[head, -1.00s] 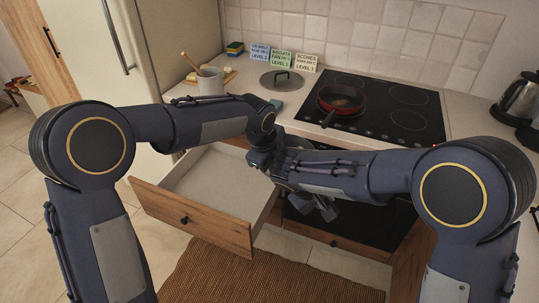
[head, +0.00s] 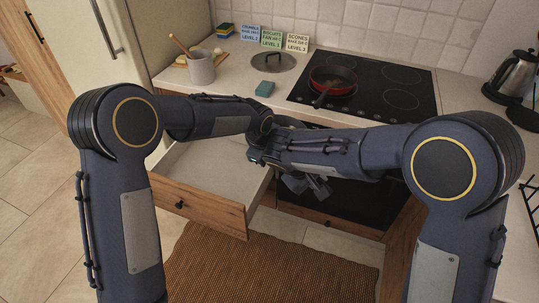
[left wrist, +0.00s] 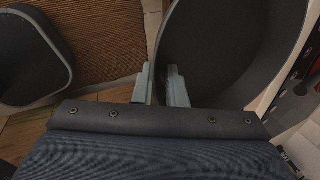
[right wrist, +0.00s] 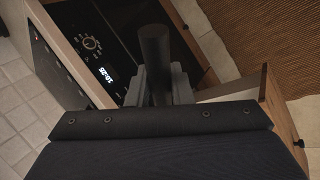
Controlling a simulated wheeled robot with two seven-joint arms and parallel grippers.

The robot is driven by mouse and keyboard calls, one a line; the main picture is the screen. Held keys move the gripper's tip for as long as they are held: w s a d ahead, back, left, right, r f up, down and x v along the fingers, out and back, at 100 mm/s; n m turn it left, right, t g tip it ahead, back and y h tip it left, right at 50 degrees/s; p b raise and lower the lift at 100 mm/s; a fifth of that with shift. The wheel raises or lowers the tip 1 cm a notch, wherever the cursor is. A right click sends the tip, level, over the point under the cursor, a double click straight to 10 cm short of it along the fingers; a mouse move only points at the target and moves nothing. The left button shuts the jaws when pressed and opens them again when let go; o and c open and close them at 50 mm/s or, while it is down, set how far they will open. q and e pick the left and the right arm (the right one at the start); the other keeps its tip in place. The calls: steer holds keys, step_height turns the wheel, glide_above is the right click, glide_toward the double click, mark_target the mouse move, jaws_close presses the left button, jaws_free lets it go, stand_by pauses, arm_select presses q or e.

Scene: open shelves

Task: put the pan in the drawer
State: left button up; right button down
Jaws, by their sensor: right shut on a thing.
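A red pan (head: 333,82) with a dark handle stands on the cooktop in the head view. The wooden drawer (head: 205,207) is pulled out below the counter, left of the oven. My right gripper (head: 312,188) hangs in front of the oven, just right of the drawer. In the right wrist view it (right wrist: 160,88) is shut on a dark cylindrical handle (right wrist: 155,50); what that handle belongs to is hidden. My left gripper is hidden behind my crossed arms in the head view. In the left wrist view it (left wrist: 162,82) is open beside a large dark rounded shape I cannot identify.
The oven (head: 350,205) is close to my right gripper. A kettle (head: 515,75) is at the far right. A brown rug (head: 270,265) covers the floor.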

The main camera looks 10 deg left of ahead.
steer(key=c, duration=1.2)
jaws_free()
steer(key=shift+r, duration=0.1)
steer(key=v, duration=1.1)
steer(key=s+d+r+m+g+y, duration=0.15)
steer(key=s+d, duration=0.25)
steer(key=d, duration=0.4)
steer(key=s+d+m+g+y, duration=0.1)
steer(key=s+d+m+y, duration=0.2)
steer(key=d, duration=0.4)
steer(key=s+d+f+m+t+y, duration=0.1)
steer(key=s+d+m+t+y, duration=0.1)
steer(key=s, duration=0.5)
steer(key=s+d+f+m+t+y, duration=0.2)
steer(key=s+m, duration=0.1)
steer(key=s, duration=0.4)
steer(key=shift+s+d, duration=0.25)
steer(key=shift+d, duration=0.1)
